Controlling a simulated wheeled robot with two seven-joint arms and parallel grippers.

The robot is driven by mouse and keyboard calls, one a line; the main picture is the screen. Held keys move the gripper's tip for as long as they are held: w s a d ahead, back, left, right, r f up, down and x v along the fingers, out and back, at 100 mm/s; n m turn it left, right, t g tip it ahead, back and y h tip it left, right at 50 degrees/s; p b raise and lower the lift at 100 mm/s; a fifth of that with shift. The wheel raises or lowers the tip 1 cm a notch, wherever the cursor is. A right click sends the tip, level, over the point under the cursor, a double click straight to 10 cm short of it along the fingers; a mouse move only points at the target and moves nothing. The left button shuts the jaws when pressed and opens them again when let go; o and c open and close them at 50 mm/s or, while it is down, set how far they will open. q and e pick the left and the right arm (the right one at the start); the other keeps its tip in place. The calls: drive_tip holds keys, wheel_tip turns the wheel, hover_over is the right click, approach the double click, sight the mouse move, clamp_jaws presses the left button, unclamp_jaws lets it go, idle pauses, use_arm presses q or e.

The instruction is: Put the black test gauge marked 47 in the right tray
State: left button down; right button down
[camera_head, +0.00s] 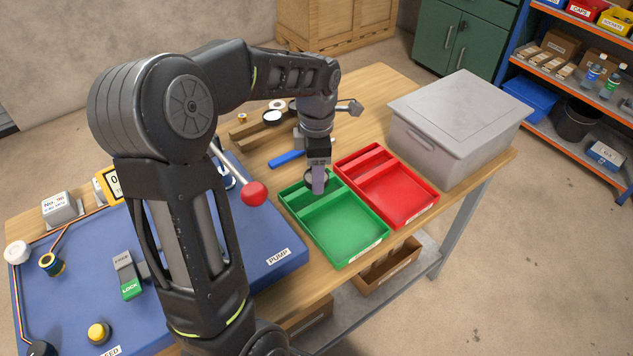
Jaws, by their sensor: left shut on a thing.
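My left gripper (318,187) points down over the back part of the green tray (349,251). It is shut on a dark round thing that looks like the black test gauge (309,180); the fingers cover much of it and no number can be read. I cannot tell whether it touches the tray. The red tray (407,213), the right one of the two, stands beside the green tray and looks empty. My right gripper is not in view.
A grey lidded box (455,130) stands right of the red tray. A red-knobbed lever (254,193) rises from the blue pump panel (255,235) at left. A blue-handled tool (286,158) and white-faced round things (272,117) lie behind the trays.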

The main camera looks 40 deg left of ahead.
use_arm(q)
wheel_tip(320, 180, down, 4)
drive_tip(key=shift+r, duration=0.2)
drive_tip(key=shift+f, duration=0.2)
drive_tip(key=c, duration=0.6)
unclamp_jaws()
drive_tip(key=shift+r, duration=0.1)
